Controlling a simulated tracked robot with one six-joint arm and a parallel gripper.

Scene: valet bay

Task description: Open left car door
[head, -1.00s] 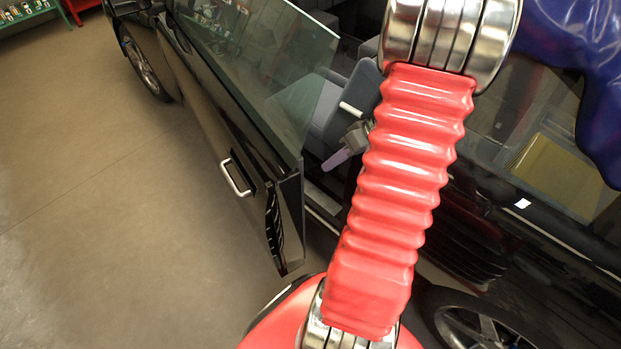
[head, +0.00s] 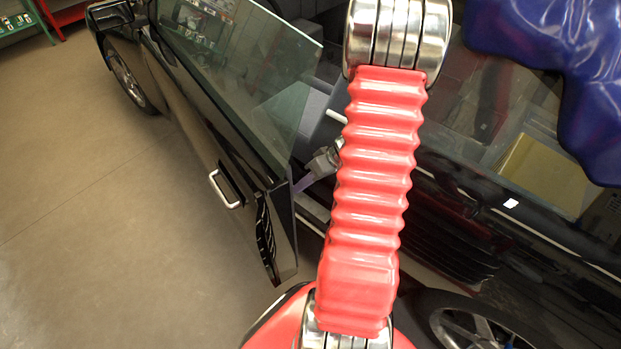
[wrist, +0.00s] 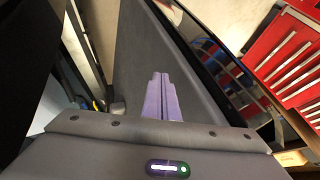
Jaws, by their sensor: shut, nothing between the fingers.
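The black car door (head: 205,130) stands swung out from the car body, its window glass (head: 240,75) raised. Its silver handle (head: 225,190) is on the outer face, toward the left. My gripper (head: 303,186) is on the inner side of the door, near its free rear edge, partly hidden by my red arm. In the wrist view its purple fingers (wrist: 161,96) are together and empty, pointing along the grey inner door panel (wrist: 140,55). I cannot tell whether they touch the panel.
The car's dark side (head: 480,215) and a wheel (head: 480,330) are at right. A dark blue glossy shape (head: 590,75) hangs at upper right. A red drawer cabinet (wrist: 295,60) is beyond the door. The floor (head: 90,200) left of the door is clear.

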